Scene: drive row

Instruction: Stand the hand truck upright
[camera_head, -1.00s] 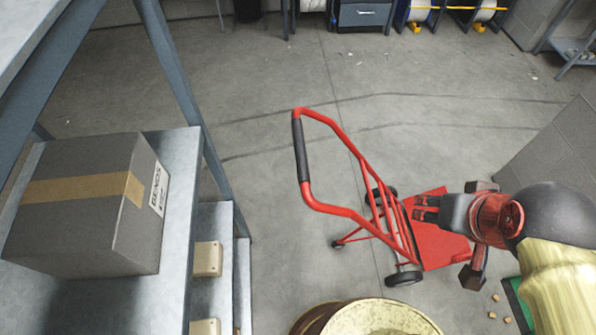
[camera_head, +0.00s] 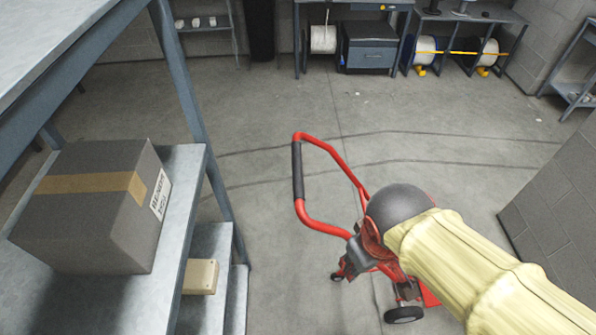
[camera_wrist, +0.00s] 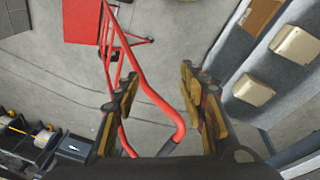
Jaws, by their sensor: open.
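The red hand truck (camera_head: 325,222) has a handle loop with a black grip and black wheels. It leans back with its handle raised off the floor, toward the left of the head view. My arm hides much of its frame and base plate there. In the wrist view its red tube (camera_wrist: 150,90) runs between the two fingers of my gripper (camera_wrist: 160,105) in the picture, and its base plate shows at the top. My gripper is open, close to the handle's lower bend. I cannot tell whether it touches the tube.
A shelf rack (camera_head: 190,170) with a grey taped box (camera_head: 90,200) stands at the left. A block wall (camera_head: 555,205) is at the right. The concrete floor beyond the handle is clear.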

